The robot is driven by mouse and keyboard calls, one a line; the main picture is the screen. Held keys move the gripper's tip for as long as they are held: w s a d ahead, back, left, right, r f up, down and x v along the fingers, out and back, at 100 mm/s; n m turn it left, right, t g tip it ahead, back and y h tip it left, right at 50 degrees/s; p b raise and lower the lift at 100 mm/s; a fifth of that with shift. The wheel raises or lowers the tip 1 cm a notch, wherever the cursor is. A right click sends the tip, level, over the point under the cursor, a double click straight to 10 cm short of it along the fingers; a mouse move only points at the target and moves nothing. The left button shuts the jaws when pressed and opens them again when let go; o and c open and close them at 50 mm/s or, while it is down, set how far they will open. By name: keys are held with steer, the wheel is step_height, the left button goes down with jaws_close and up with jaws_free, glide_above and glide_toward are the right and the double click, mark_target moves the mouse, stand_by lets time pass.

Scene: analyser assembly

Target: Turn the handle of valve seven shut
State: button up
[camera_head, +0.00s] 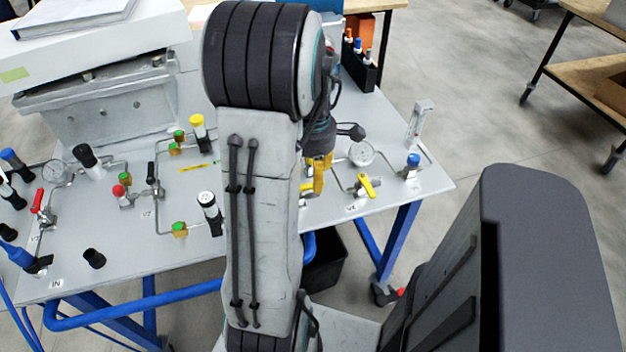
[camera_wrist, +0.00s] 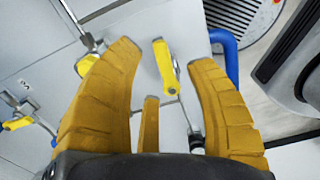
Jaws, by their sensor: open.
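In the head view my gripper (camera_head: 318,176) is over the panel table, partly hidden behind my arm. A yellow handle (camera_head: 366,187) sits to its right on the table. I cannot read a label marking valve seven, so I cannot tell surely which handle it is.
Another yellow handle (camera_wrist: 17,124) lies at the left of the wrist view, and a further one (camera_wrist: 87,64) is beside the left finger. A round gauge (camera_head: 361,153) and a blue-capped part (camera_head: 412,162) stand nearby. Thin pipes run between the fittings.

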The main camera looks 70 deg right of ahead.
steer(key=shift+f, duration=1.2)
steer(key=shift+o, duration=0.2)
jaws_close()
steer(key=shift+a, duration=0.1)
